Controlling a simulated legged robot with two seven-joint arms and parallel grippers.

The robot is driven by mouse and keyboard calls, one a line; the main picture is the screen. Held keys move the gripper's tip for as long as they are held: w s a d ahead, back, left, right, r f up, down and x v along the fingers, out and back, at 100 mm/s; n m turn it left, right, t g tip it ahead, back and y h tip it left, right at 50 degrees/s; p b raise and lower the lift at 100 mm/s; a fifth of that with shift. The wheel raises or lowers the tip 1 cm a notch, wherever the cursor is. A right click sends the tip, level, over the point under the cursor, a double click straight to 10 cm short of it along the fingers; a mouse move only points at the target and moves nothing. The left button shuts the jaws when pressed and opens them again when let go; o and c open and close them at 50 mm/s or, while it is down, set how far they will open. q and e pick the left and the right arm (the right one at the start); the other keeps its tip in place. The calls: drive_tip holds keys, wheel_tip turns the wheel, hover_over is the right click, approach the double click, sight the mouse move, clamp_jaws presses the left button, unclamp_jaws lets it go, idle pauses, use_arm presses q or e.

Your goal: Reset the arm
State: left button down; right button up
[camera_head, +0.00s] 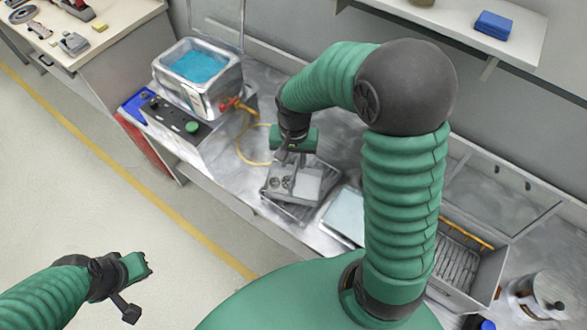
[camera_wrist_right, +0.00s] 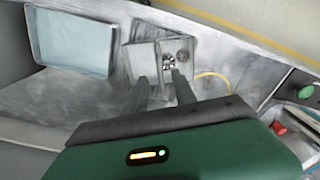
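My right arm arches over the metal bench in the head view. Its gripper (camera_head: 288,157) hangs above a grey box (camera_head: 307,184) with round fittings on top. In the right wrist view, the two dark fingers of this gripper (camera_wrist_right: 160,80) stand apart with nothing held between them. The grey box (camera_wrist_right: 145,57) lies beyond the fingertips; I cannot tell whether they touch it. My left gripper (camera_head: 143,268) is out over the floor at lower left, away from the bench. Its fingers are too small and turned away to read.
A metal basin of blue liquid (camera_head: 197,68) stands left on the bench (camera_head: 225,178), beside a panel with a green button (camera_head: 192,127). A pale tray (camera_head: 345,213) lies right of the grey box. A shelf (camera_head: 455,22) overhangs at upper right. The floor at left is clear.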

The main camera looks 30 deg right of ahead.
drive_tip(key=s+a+r+n+t, duration=0.1)
drive_tip(key=s+a+n+t, duration=0.1)
drive_tip(key=s+a+n, duration=0.3)
drive_tip(key=s+n, duration=0.2)
drive_tip(key=shift+s+r+n, duration=0.25)
drive_tip(key=shift+r+n, duration=0.05)
drive_tip(key=shift+r, duration=0.05)
drive_tip(key=shift+s+a, duration=0.1)
drive_tip(key=shift+a, duration=0.1)
idle(0.3)
